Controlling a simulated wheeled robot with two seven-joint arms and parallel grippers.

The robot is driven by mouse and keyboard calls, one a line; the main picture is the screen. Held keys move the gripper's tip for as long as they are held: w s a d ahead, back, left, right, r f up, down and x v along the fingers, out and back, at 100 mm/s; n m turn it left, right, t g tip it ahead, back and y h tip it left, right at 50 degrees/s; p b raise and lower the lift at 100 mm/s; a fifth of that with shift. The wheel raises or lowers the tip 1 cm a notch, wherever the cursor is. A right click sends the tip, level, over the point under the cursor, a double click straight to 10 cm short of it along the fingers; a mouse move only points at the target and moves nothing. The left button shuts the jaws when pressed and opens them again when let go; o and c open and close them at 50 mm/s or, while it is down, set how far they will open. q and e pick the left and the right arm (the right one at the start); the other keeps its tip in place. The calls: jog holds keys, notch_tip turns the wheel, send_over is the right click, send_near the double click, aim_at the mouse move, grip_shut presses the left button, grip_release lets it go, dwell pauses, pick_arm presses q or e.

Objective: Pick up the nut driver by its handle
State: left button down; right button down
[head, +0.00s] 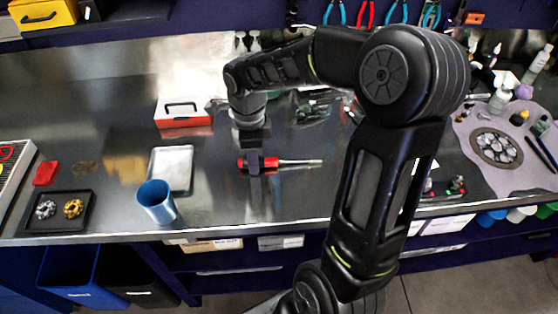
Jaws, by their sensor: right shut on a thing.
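The nut driver (291,162) lies level over the middle of the metal bench, its red and black handle to the left and its shaft pointing right. My right gripper (254,163) comes down from above and is shut on the handle. The fingers hide the middle of the handle. I cannot tell whether the driver touches the bench or is just above it. My left gripper is not in view.
A blue cup (156,201) and a silver tray (172,168) stand left of the driver. A black tray (60,212) with two round parts is farther left. A red and white box (184,113) is behind. A grey mat (505,150) with a sprocket lies right.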

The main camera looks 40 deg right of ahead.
jog(key=shift+r, duration=0.1)
notch_tip(320, 180, up, 10)
jog(key=b, duration=0.1)
dwell(0.5)
dwell(0.6)
